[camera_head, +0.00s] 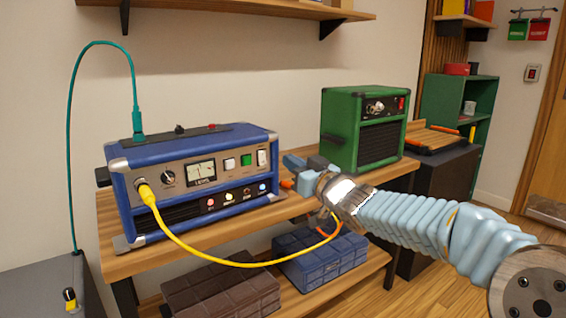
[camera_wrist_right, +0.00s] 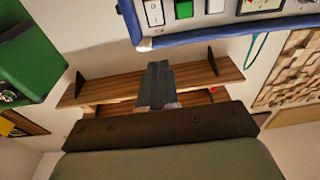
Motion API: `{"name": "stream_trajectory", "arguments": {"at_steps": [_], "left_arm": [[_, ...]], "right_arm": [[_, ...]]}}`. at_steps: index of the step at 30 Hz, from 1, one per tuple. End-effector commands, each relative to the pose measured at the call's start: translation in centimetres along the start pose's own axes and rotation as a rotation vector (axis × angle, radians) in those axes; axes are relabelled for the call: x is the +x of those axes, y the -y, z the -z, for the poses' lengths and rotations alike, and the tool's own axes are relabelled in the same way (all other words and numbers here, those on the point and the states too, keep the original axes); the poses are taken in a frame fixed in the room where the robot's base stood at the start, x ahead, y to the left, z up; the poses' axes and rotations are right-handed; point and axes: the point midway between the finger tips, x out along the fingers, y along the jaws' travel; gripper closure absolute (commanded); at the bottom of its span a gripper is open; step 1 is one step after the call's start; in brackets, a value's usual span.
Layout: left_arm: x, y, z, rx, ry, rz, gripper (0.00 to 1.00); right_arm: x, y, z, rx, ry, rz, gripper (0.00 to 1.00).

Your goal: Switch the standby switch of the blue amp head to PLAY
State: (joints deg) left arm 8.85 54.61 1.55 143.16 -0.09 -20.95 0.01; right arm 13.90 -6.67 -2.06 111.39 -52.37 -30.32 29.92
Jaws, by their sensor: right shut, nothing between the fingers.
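The blue amp head (camera_head: 195,180) stands on the wooden bench, its front panel facing me. The panel has a knob, a level meter (camera_head: 201,171), a white switch (camera_head: 229,164), a green switch (camera_head: 246,160) and a white rocker switch (camera_head: 261,157) at the far right. The labels are too small to read, so I cannot tell which is standby or its position. My right gripper (camera_head: 291,163) is shut and empty, just right of the amp's panel. In the right wrist view its shut fingers (camera_wrist_right: 157,75) are below and apart from the panel and rocker switch (camera_wrist_right: 154,13). My left gripper is out of view.
A green amp (camera_head: 364,130) stands on the bench to the right, behind my gripper. A yellow cable (camera_head: 200,253) loops from the blue amp's front towards my right wrist. A teal cable (camera_head: 74,120) rises from its top. Dark cases (camera_head: 320,255) lie on the lower shelf.

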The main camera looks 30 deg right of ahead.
Motion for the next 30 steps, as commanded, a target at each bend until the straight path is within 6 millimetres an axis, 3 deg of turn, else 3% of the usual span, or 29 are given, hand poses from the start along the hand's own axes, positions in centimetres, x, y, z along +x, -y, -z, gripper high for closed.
{"name": "stream_trajectory", "arguments": {"at_steps": [3, 9, 25, 28, 30], "left_arm": [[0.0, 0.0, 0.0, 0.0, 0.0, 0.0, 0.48], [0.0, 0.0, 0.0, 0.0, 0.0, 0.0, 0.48], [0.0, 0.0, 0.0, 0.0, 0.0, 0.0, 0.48], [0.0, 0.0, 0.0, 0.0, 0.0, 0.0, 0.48], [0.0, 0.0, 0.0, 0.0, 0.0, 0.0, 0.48]], "right_arm": [[-1.8, 0.0, 0.5, -0.001, -0.002, -0.001, 1.0], [-3.2, 0.0, 0.8, 0.0, -0.001, 0.0, 1.0], [-3.3, 0.0, 0.8, 0.001, 0.0, 0.0, 1.0], [-3.0, 0.2, -0.1, 0.01, 0.015, 0.002, 1.0], [-2.2, 0.6, -2.3, 0.036, 0.052, 0.007, 1.0]]}}
